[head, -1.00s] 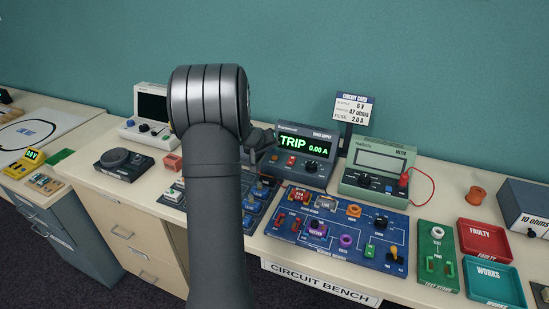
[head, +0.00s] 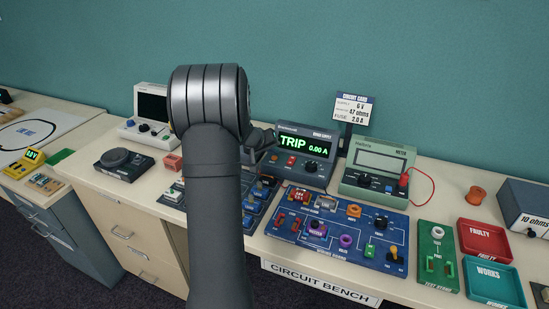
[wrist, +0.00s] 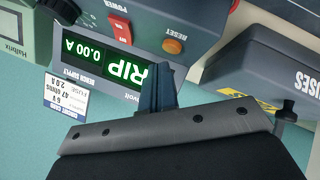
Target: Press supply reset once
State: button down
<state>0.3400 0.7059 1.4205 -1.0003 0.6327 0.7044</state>
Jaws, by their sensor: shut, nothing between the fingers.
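The bench supply (head: 318,172) is a dark grey box on the circuit bench. Its green display (head: 303,144) reads TRIP and 0.00 A. In the wrist view, which shows it upside down, the orange round RESET button (wrist: 172,46) is on its front, beside the red power switch (wrist: 122,27). My gripper (wrist: 163,70) is shut and empty, its tips in front of the display's edge and close to the RESET button in the picture. I cannot tell the gap in depth. In the head view my arm partly hides my gripper (head: 268,136).
The meter (head: 380,168) stands right of the supply, with a circuit card (head: 353,108) behind. A blue circuit board (head: 335,238) lies in front. A box marked FUSES (wrist: 285,75) is close beside my gripper in the wrist view. Red (head: 484,252) and teal trays are at right.

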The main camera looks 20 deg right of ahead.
jog(key=shift+f, duration=0.15)
jog(key=shift+f, duration=0.3)
jog(key=shift+f, duration=0.4)
dwell(1.0)
jog(key=shift+r, duration=0.85)
jog(key=shift+r, duration=2.5)
jog(key=shift+f, duration=0.15)
